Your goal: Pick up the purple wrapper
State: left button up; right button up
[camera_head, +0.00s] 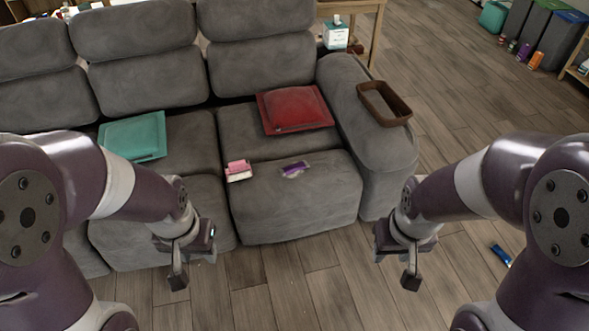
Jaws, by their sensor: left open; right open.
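A small purple wrapper (296,169) with a pale patch lies on the front seat edge of the grey sofa (300,205), right of a pink and white item. My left gripper (178,280) is open and empty, in front of the sofa and to the left of the wrapper. My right gripper (409,280) is open and empty, above the floor to the right of the wrapper. Both grippers are apart from the wrapper.
A pink and white item (239,171) lies beside the wrapper. A red cushion (294,109) and a teal cushion (133,137) rest on the sofa. A brown tray (385,103) sits on the armrest. A blue item (501,254) lies on the wooden floor, otherwise mostly clear.

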aim_at(299, 166)
jog(key=i+l+u, duration=0.2)
jog(key=i+l, duration=0.3)
jog(key=i+l+u, duration=0.15)
jog(key=i+l, duration=0.45)
jog(key=i+l+u, duration=0.2)
jog(key=i+l, duration=0.3)
jog(key=l, duration=0.2)
